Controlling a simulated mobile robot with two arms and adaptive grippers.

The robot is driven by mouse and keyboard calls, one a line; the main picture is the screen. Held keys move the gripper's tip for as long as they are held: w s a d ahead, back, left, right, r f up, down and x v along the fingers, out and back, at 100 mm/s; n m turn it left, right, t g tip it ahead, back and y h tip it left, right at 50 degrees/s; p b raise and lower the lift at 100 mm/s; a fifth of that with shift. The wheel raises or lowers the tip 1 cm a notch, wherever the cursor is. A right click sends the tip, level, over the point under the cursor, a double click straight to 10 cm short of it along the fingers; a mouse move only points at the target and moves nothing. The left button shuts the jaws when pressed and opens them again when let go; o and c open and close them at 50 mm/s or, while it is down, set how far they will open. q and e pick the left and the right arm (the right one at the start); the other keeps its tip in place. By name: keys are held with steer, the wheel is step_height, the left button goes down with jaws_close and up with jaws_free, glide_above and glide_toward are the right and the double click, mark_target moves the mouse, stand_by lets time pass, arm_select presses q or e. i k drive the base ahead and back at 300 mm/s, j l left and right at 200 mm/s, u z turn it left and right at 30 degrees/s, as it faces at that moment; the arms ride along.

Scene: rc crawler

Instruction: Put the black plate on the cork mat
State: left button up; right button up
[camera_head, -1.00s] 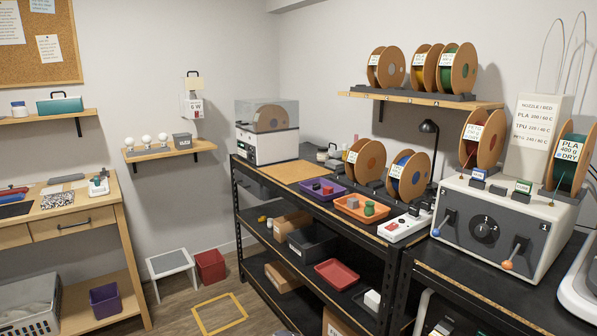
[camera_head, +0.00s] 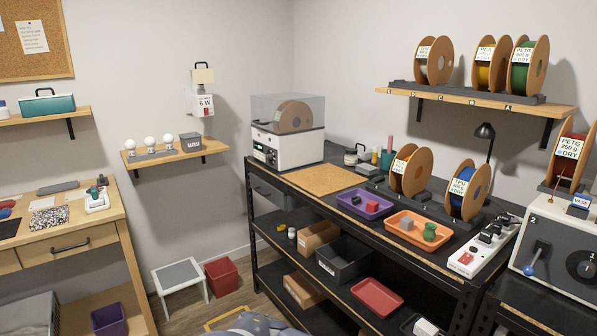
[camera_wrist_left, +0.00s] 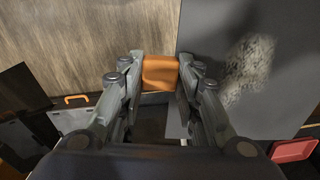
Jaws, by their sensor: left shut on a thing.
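The cork mat (camera_head: 323,179) lies flat and bare on the black workbench in the head view, in front of the white machine. My left gripper (camera_wrist_left: 160,75) shows only in the left wrist view. Its fingers are shut on an orange piece (camera_wrist_left: 160,70). I cannot tell whether this piece is part of the black plate. A dark grey flat surface (camera_wrist_left: 225,30) with a mottled patch fills the right of the wrist view; I cannot tell what it is. I cannot make out the black plate for certain. My right gripper is not in view.
The white machine (camera_head: 288,149) stands behind the mat. A purple tray (camera_head: 365,205), an orange tray (camera_head: 417,228) and filament spools (camera_head: 410,170) stand to its right. A red tray (camera_head: 377,297) sits on the lower shelf. A white stool (camera_head: 182,274) stands on the floor.

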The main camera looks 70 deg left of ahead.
mark_target(323, 177)
steer(key=j+u, duration=0.25)
steer(key=j, duration=2)
steer(key=k, duration=0.05)
